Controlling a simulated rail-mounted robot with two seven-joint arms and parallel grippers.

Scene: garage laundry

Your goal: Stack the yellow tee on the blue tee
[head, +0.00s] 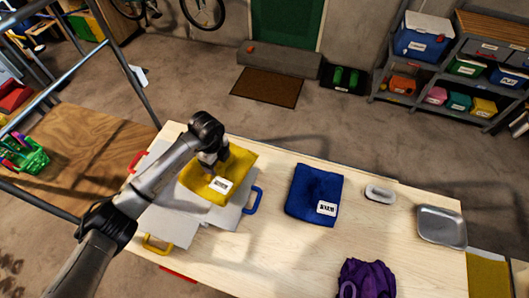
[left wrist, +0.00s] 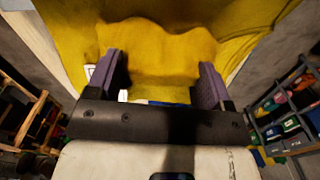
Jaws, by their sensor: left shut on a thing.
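The folded yellow tee (head: 232,171) with a white label is at the left part of the table in the head view, over a grey folding board. My left gripper (head: 212,160) is shut on it from above. In the left wrist view the yellow tee (left wrist: 160,50) fills the top, and cloth lies between the two pads of the left gripper (left wrist: 157,78). The folded blue tee (head: 314,192) lies flat on the table to the right, apart from the yellow tee, with a white label at its lower right. My right gripper is not in view.
The grey folding board (head: 172,216) has red, blue and yellow handles. A white oval item (head: 379,194) and a metal tray (head: 442,226) are right of the blue tee. A purple cloth item (head: 367,279) lies at the front edge. Bare wood surrounds the blue tee.

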